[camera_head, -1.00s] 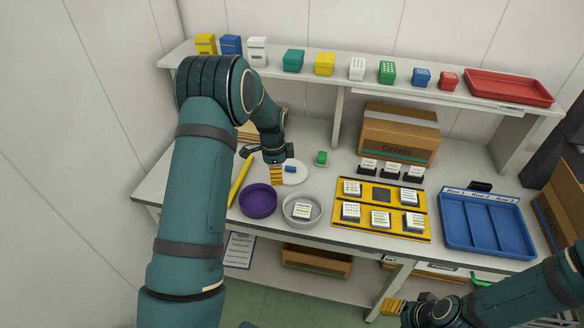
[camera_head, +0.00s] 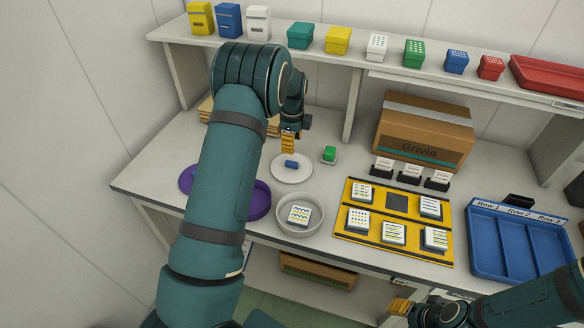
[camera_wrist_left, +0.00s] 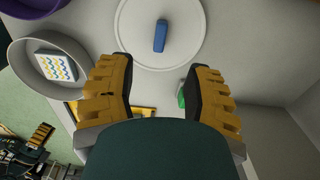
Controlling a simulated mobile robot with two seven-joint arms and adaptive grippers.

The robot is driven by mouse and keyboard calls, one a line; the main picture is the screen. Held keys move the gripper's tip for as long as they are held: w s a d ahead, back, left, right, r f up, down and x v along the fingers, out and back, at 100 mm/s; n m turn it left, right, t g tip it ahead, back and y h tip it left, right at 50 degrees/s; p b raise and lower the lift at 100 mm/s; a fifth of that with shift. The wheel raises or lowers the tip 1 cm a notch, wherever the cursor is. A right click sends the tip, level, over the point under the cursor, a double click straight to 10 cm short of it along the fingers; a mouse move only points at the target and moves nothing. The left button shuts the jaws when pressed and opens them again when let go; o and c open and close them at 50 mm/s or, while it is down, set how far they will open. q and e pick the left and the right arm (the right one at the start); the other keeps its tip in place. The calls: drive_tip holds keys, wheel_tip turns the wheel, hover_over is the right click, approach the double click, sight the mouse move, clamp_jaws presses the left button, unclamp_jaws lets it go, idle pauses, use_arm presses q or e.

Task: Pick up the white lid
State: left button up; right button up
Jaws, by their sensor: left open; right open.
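The white lid (camera_head: 281,174) is a flat round disc with a blue handle (camera_head: 291,164) on top. It lies on the table behind the grey round bowl. In the left wrist view the lid (camera_wrist_left: 135,40) and its blue handle (camera_wrist_left: 160,36) show just beyond the fingertips. My left gripper (camera_head: 288,147) is open and empty, pointing down over the lid's far side; its fingers (camera_wrist_left: 158,68) are apart, with the handle beyond the gap. My right gripper (camera_head: 398,306) is open and empty, low in front of the table.
The grey bowl (camera_head: 277,222) holds a patterned block; a purple bowl (camera_head: 259,203) is partly behind my left arm. A small green block (camera_head: 329,153) sits close right of the lid. A yellow board (camera_head: 349,222) and cardboard box (camera_head: 423,140) stand further right.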

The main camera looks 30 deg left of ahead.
use_arm(q)
hover_over(292, 162)
wheel_tip(292, 162, down, 4)
drive_tip(key=shift+f, duration=0.1)
drive_tip(key=shift+s+f, duration=0.1)
drive_tip(key=shift+f, duration=2.65)
drive_tip(key=shift+c, duration=0.4)
drive_tip(key=c, duration=0.7)
